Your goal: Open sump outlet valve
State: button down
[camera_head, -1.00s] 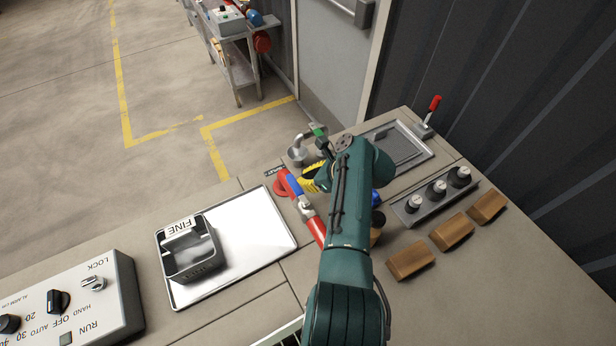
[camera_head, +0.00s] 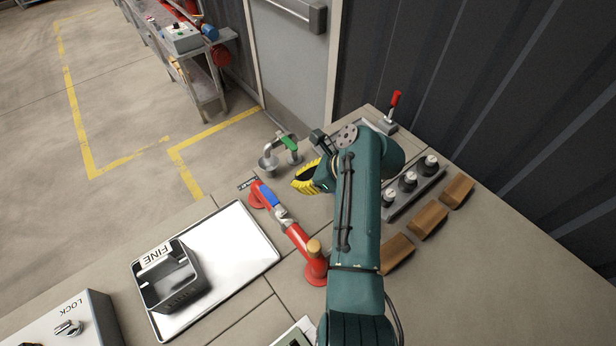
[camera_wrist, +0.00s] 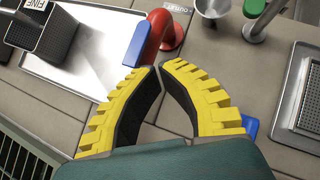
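The valve is a red pipe (camera_head: 298,238) on the bench with a blue lever (camera_head: 268,196) lying along its far part. In the wrist view the blue lever (camera_wrist: 136,43) stands left of a red bend (camera_wrist: 158,30). A small label (camera_wrist: 178,7) beside the bend ends in "outlet"; its first word cannot be read. My gripper (camera_head: 298,184) has yellow fingers and is above the bench, right of the lever and apart from it. In the wrist view my gripper (camera_wrist: 160,67) has its fingertips nearly together, with nothing between them, below the red bend.
A green-handled tap (camera_head: 289,143) over a metal cup (camera_head: 268,165) stands beyond my gripper. A white tray (camera_head: 245,235) with a grey bin (camera_head: 170,284) is at left.

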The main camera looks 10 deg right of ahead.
jog(key=v, duration=0.3)
dwell(0.5)
